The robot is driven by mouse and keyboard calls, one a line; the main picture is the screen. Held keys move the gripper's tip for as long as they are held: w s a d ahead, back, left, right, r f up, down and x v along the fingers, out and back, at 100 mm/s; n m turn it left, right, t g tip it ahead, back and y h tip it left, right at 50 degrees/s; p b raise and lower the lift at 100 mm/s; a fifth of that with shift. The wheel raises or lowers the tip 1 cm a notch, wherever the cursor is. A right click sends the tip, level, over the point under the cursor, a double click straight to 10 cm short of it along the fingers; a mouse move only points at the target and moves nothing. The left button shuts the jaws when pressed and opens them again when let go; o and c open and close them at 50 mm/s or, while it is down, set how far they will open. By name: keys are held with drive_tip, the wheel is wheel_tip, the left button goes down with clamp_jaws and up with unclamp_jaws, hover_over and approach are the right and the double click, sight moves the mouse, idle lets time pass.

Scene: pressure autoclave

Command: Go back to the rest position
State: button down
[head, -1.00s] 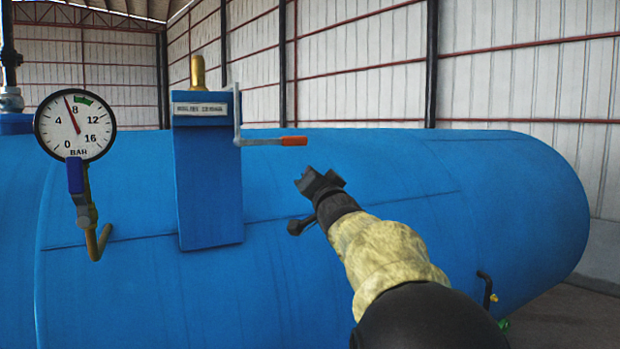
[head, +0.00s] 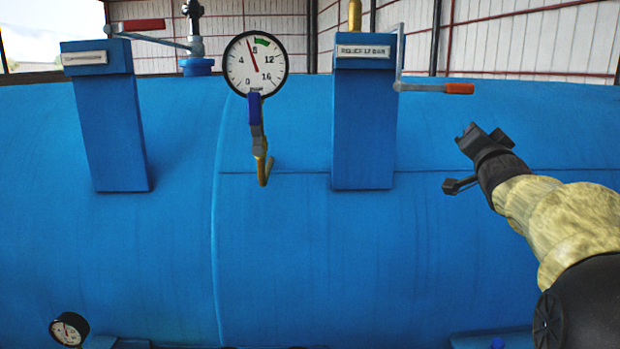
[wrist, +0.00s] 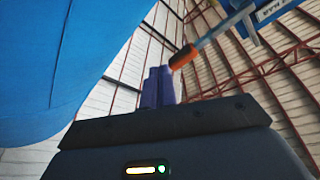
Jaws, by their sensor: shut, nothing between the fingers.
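My gripper (head: 466,136) is at the right in the head view, in front of the blue tank and apart from it. Its fingers are shut and empty; they also show in the wrist view (wrist: 158,88). A lever with an orange-red grip (head: 459,88) sticks out to the right from a labelled blue post (head: 364,120), just above my gripper. In the wrist view that orange grip (wrist: 183,57) appears close to the fingertips, and I see no grasp on it.
The large blue tank (head: 290,250) fills most of the view. A pressure gauge (head: 255,64) with a blue-handled valve (head: 254,108) stands mid-left. Another post (head: 105,125) has a red-gripped lever (head: 144,25). A small gauge (head: 69,329) sits at lower left.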

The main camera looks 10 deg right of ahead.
drive_tip(key=s+a+f+n+g+y, duration=0.15)
drive_tip(key=a+f+g, duration=0.35)
drive_tip(key=f, duration=0.8)
drive_tip(key=s+a+f+n+g+y, duration=0.1)
drive_tip(key=a+f+n+g, duration=0.2)
drive_tip(key=a+f, duration=0.7)
drive_tip(key=s+a+f+n+g+y, duration=0.1)
drive_tip(key=s+a+f+n+g, duration=0.2)
drive_tip(key=s+f, duration=0.7)
drive_tip(key=s+a+f+n+g+y, duration=0.2)
drive_tip(key=s+a+f+g, duration=0.4)
drive_tip(key=s+f, duration=0.5)
drive_tip(key=shift+s+a+f+n, duration=0.2)
drive_tip(key=shift+a+f+n, duration=0.25)
drive_tip(key=shift+f, duration=0.4)
